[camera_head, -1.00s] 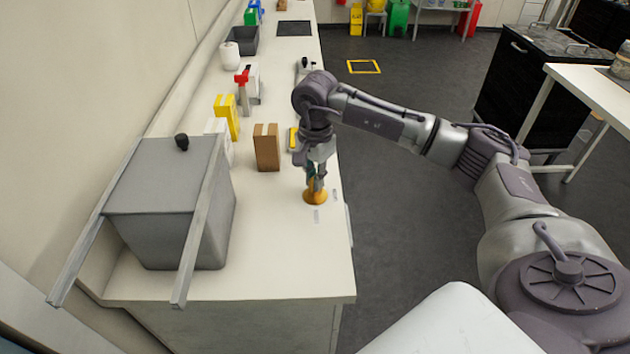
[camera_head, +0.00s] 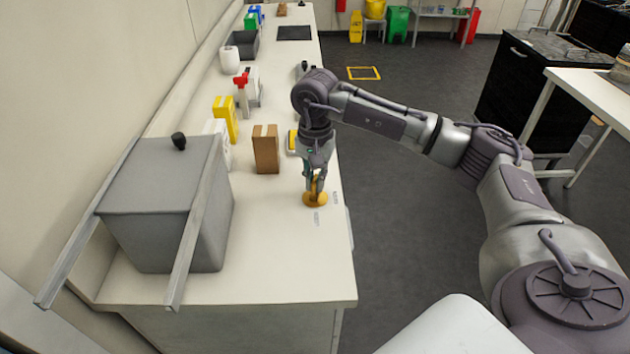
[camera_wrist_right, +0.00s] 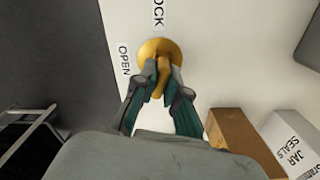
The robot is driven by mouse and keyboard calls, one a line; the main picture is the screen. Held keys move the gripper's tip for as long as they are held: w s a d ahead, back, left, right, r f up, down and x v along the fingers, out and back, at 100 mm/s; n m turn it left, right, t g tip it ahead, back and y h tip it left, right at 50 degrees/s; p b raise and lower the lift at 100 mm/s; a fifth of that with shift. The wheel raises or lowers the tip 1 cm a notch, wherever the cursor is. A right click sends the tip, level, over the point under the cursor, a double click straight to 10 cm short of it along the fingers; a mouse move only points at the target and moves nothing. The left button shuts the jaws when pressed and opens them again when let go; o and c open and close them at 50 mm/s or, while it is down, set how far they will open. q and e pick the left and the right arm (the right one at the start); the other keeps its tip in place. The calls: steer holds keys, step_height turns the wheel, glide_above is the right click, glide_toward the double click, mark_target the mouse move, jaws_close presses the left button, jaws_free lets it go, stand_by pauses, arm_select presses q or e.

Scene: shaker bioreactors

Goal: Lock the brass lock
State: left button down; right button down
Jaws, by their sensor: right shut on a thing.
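The brass lock (camera_head: 315,199) is a round gold base on the bench top near its right edge. In the right wrist view the lock (camera_wrist_right: 160,47) has a raised handle (camera_wrist_right: 160,75) that stands between my fingers. My right gripper (camera_head: 316,186) comes down on it from above, and in the wrist view its teal-padded fingers (camera_wrist_right: 160,95) are shut on the handle. Printed labels lie on the bench beside the base: "OPEN" (camera_wrist_right: 124,61) and one partly hidden that reads "OCK" (camera_wrist_right: 158,14). My left gripper is not in view.
A brown box (camera_head: 266,150) stands left of and behind the lock. A large grey bin (camera_head: 170,215) with two rails fills the left front of the bench (camera_head: 270,270). Yellow (camera_head: 226,118) and white boxes stand along the wall. The bench in front of the lock is clear.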

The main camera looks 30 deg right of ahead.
steer(key=shift+s+f, duration=0.2)
steer(key=shift+f, duration=0.1)
steer(key=shift+f+n+b, duration=0.15)
steer(key=shift+n+b, duration=0.3)
steer(key=shift+n, duration=0.25)
steer(key=n, duration=0.2)
steer(key=shift+n+b, duration=0.35)
steer(key=shift+n, duration=0.05)
steer(key=c, duration=1.1)
jaws_free()
steer(key=shift+w+r, duration=0.1)
steer(key=shift+r, duration=0.15)
steer(key=shift+c, duration=0.2)
steer(key=shift+r, duration=0.15)
step_height(320, 180, up, 12)
